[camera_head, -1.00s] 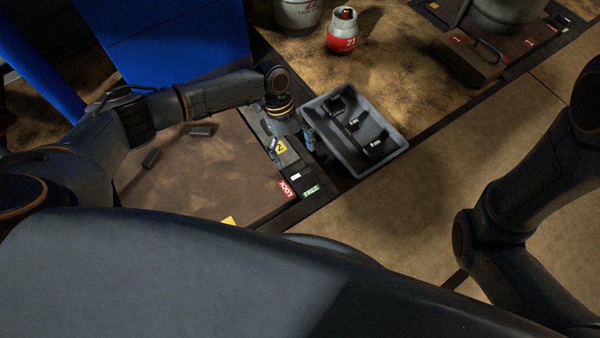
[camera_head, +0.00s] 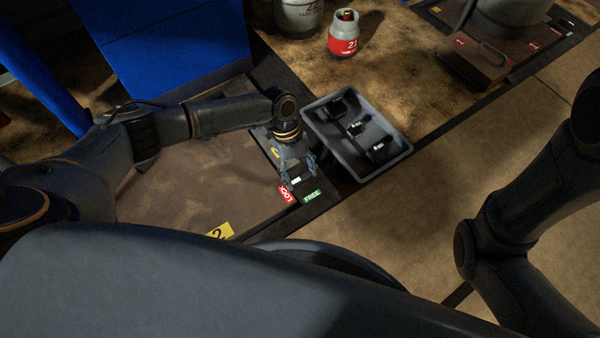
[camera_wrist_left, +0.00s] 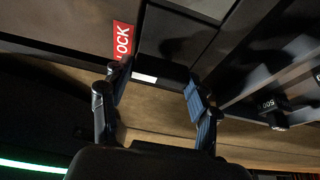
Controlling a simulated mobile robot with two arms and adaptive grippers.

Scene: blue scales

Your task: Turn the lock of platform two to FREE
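Platform two (camera_head: 185,195) is a brown plate in a dark frame, with a yellow 2 label (camera_head: 220,232) at its near edge. A red LOCK label (camera_head: 286,194) and a green FREE label (camera_head: 312,196) sit at its right corner. The lock is a small black block with a white mark (camera_head: 296,180) beside these labels. My left gripper (camera_head: 299,174) is open over it. In the left wrist view, the gripper's fingers (camera_wrist_left: 155,82) stand apart around the black block (camera_wrist_left: 168,72), near the LOCK label (camera_wrist_left: 122,41). Contact cannot be told. My right gripper is out of view.
A grey tray (camera_head: 318,118) with several black weights stands right beside my left gripper. A red-and-white cylinder (camera_head: 344,35), a grey cylinder (camera_head: 298,14) and a blue cabinet (camera_head: 170,45) are farther back. The floor at the right is mostly clear.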

